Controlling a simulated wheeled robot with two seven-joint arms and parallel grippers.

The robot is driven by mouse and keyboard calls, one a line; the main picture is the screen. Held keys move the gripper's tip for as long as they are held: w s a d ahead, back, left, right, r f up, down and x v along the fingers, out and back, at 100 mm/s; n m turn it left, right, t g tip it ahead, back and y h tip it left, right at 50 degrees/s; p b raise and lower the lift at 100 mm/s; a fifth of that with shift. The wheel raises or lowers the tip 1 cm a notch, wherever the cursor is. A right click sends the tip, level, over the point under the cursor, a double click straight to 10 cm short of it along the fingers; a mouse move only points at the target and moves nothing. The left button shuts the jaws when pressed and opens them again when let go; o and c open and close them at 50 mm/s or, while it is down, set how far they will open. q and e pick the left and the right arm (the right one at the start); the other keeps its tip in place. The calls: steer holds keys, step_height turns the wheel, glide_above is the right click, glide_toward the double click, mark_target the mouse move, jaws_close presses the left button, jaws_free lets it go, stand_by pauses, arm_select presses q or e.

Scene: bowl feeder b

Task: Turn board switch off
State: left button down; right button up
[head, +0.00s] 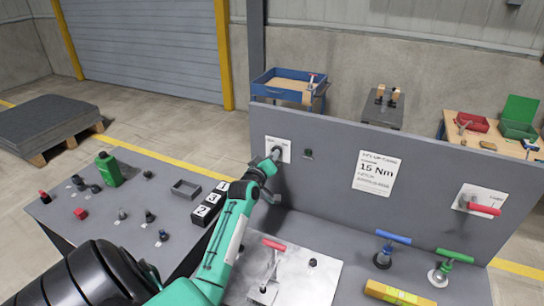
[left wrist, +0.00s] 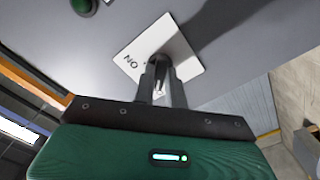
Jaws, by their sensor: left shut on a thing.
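The board switch sits on a white plate (head: 284,144) at the upper left of the upright grey board (head: 335,180). In the left wrist view the plate (left wrist: 185,60) shows tilted, with the lettering "ON" upside down beside the fingers. My left gripper (head: 274,155) reaches the plate from below left, and its dark fingers (left wrist: 160,78) are shut on the switch knob (left wrist: 158,88). The fingers hide most of the knob, so I cannot tell which way it points. My right gripper is not in view.
A dark green button (head: 308,153) is just right of the plate. A "15 Nm" sheet (head: 376,173) and a red lever (head: 484,209) are farther right. Blue (head: 391,240) and green (head: 453,256) T-handle tools stand on the bench below. A side table (head: 130,200) holds several small parts.

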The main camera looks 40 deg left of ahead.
arm_select(q)
steer(key=shift+n, duration=0.3)
stand_by(0.4)
steer(key=c, duration=1.4)
jaws_free()
steer(key=shift+c, duration=0.2)
steer(key=b+v, duration=0.4)
steer(key=v, duration=1)
steer(key=shift+b, duration=0.35)
